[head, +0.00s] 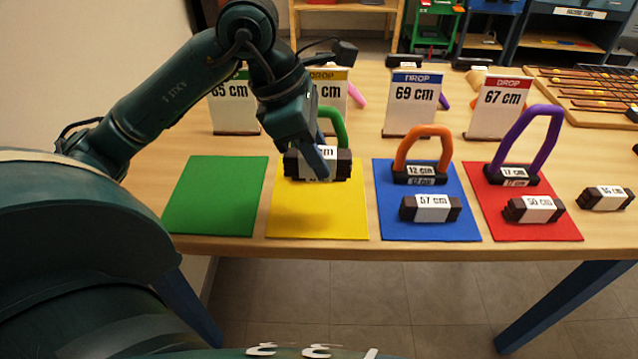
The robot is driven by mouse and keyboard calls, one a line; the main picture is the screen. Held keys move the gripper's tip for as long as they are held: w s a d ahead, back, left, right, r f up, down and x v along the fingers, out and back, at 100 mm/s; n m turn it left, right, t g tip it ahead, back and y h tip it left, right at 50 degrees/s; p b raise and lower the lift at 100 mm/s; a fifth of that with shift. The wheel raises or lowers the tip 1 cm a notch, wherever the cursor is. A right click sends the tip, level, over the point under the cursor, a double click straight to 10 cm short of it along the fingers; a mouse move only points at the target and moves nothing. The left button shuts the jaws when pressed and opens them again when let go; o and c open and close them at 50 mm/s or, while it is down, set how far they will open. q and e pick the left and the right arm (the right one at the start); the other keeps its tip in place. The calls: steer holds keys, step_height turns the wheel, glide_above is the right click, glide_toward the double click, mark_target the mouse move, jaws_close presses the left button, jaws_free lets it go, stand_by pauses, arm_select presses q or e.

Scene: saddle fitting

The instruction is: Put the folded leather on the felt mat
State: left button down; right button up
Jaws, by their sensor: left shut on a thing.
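My left gripper (318,172) is shut on a dark folded leather (342,165) with a white label, partly hidden by the finger. It is over the back part of the yellow felt mat (317,220); I cannot tell whether it touches the mat. A green arch (338,125) stands just behind it, its base hidden. Folded leather marked 57 cm (430,208) lies on the blue mat (395,228), and one marked 50 cm (533,209) lies on the red mat (540,232). Another folded leather (607,198) lies on bare wood at far right. The green mat (217,195) is empty. My right gripper is out of view.
An orange arch (424,133) stands on the blue mat and a purple arch (548,115) on the red mat. Upright cards stand behind the mats, including 69 cm (412,105) and 67 cm (500,110). A wooden rack (590,95) sits back right.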

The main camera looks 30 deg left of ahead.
mark_target(290, 153)
arm_select(q)
step_height(290, 153, down, 5)
steer(key=shift+s+r, duration=0.15)
steer(key=shift+r, duration=0.05)
steer(key=shift+f+b, duration=0.4)
steer(key=shift+f, duration=2)
steer(key=shift+f, duration=0.1)
steer(key=c, duration=1.1)
jaws_free()
steer(key=shift+c, duration=0.2)
steer(key=shift+r, duration=0.2)
steer(key=v, duration=1.2)
steer(key=shift+d+p, duration=0.1)
steer(key=shift+p, duration=0.25)
